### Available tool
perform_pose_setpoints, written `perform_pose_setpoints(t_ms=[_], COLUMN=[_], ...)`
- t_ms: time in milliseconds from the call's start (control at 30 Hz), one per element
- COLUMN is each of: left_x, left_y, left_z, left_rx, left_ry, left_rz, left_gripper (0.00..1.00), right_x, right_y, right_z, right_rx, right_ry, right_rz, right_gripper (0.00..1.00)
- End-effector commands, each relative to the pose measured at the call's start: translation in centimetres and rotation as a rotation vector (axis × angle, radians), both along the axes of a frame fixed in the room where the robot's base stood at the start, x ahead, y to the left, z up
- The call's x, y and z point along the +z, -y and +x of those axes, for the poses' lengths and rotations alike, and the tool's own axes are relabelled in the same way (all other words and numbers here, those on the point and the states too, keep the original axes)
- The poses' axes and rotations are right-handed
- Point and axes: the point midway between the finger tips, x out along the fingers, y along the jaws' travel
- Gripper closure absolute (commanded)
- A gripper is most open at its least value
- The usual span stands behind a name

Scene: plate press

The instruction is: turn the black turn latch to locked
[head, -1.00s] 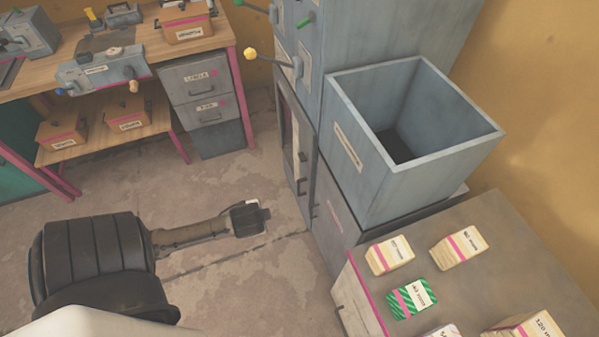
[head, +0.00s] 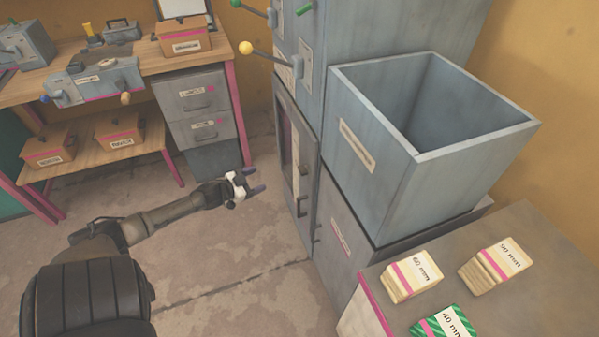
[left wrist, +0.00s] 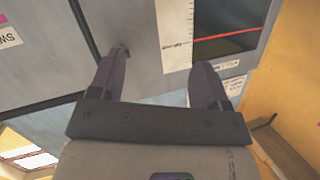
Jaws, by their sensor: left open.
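In the head view the narrow grey cabinet door (head: 296,165) carries small dark fittings, and I cannot tell which is the latch. My left gripper (head: 254,181) is open and empty, a little left of this door. In the left wrist view its two fingers (left wrist: 155,77) point at the cabinet front, apart from each other. My right gripper is not in view.
A blue-grey open bin (head: 400,190) stands right of the door. Levers with a yellow knob (head: 246,48) and green handles stick out above. A workbench (head: 150,62) with drawers (head: 205,110) stands at the left. Card stacks (head: 410,275) lie on the near right table. The floor between is clear.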

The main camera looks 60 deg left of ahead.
Motion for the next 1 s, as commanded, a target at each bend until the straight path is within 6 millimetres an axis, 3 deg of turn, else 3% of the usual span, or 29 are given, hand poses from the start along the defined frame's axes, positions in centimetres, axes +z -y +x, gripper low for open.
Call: perform_pose_setpoints(t_ms=[200, 467, 1000], left_x=[2.7, 3.4, 3.2], left_y=[3.7, 4.8, 6.4], left_z=[0.4, 0.8, 9.9], left_rx=[-0.203, -0.253, -0.252], left_ry=[0.171, 0.209, 0.210], left_rz=[-0.185, -0.308, -0.310], left_gripper=[0.30, 0.30, 0.30], right_x=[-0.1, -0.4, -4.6], right_y=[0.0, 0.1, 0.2], right_z=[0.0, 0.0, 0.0], right_rx=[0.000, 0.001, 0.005], right_ry=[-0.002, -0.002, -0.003], right_rz=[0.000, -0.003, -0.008], right_gripper=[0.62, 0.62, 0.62])
